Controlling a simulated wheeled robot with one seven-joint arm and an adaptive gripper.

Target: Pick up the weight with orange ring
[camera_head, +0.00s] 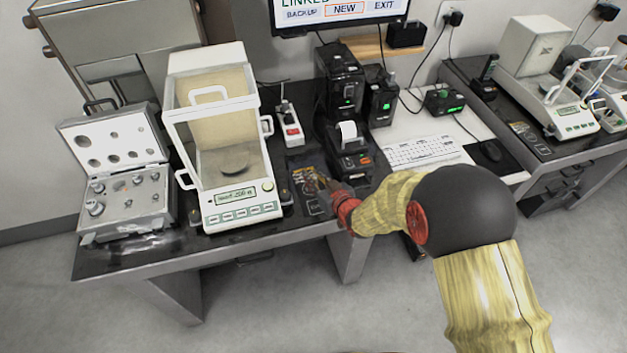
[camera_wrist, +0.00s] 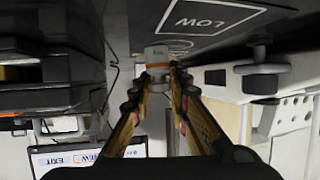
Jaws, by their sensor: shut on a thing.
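The weight with orange ring (camera_wrist: 157,56) is a small silver cylinder with an orange band, at the tips of my gripper in the wrist view. My gripper (camera_wrist: 157,72) is shut on it, one finger on each side. In the head view my gripper (camera_head: 323,182) is low over the dark table, right of the balance. The weight is too small to make out clearly there.
The glass-sided balance (camera_head: 240,212) stands left of my gripper. An open case of weights (camera_head: 118,205) lies farther left. A small printer (camera_head: 350,160) and black devices stand behind my gripper. A keyboard (camera_head: 425,152) and mouse (camera_head: 487,151) are on the right, with another balance beyond.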

